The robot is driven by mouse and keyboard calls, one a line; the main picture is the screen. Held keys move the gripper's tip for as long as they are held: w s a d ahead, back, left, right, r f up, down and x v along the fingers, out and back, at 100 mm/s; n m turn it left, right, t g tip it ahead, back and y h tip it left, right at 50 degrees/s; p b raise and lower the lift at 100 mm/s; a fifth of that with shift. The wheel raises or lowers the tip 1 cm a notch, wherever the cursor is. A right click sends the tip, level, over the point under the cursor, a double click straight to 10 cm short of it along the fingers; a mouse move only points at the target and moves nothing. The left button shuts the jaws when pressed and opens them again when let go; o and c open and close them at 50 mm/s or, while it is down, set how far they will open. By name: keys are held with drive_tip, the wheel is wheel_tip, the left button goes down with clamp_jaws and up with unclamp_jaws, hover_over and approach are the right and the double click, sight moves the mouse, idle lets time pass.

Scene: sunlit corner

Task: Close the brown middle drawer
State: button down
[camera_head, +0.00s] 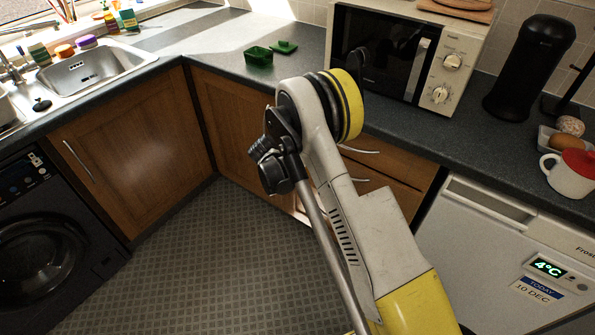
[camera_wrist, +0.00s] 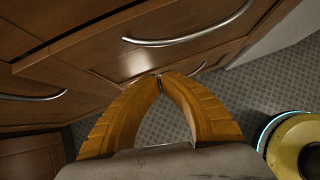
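The brown drawers (camera_head: 405,168) are stacked under the worktop, right of the corner, with curved metal handles. The drawer below the top one (camera_head: 397,191) shows partly behind my arm; how far it stands out is hard to tell. In the wrist view a brown drawer front (camera_wrist: 100,55) with a curved handle (camera_wrist: 190,30) fills the upper part. I cannot tell for sure which drawer this is. My gripper (camera_wrist: 159,79) has its two orange fingers together at the tips, with nothing seen between them, close to the lower wooden edge. It is hidden in the head view.
The fridge (camera_head: 480,240) stands right of the drawers, and a wooden cupboard (camera_head: 130,145) and washing machine (camera_head: 45,240) are on the left. A microwave (camera_head: 385,55) sits on the worktop above. The tiled floor (camera_head: 210,270) in the middle is clear.

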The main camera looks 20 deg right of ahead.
drive_tip(key=d, duration=0.1)
drive_tip(key=w+d, duration=0.1)
drive_tip(key=d+b, duration=0.1)
drive_tip(key=shift+w+f, duration=0.2)
drive_tip(key=shift+w, duration=0.1)
drive_tip(key=shift+w+d, duration=0.9)
drive_tip(key=shift+d, duration=0.3)
drive_tip(key=shift+a, duration=0.15)
drive_tip(key=s+a+f+p+v, duration=0.1)
drive_tip(key=p+v, duration=0.3)
drive_tip(key=v, duration=0.9)
drive_tip(key=shift+a+f, duration=0.15)
drive_tip(key=shift+a, duration=0.1)
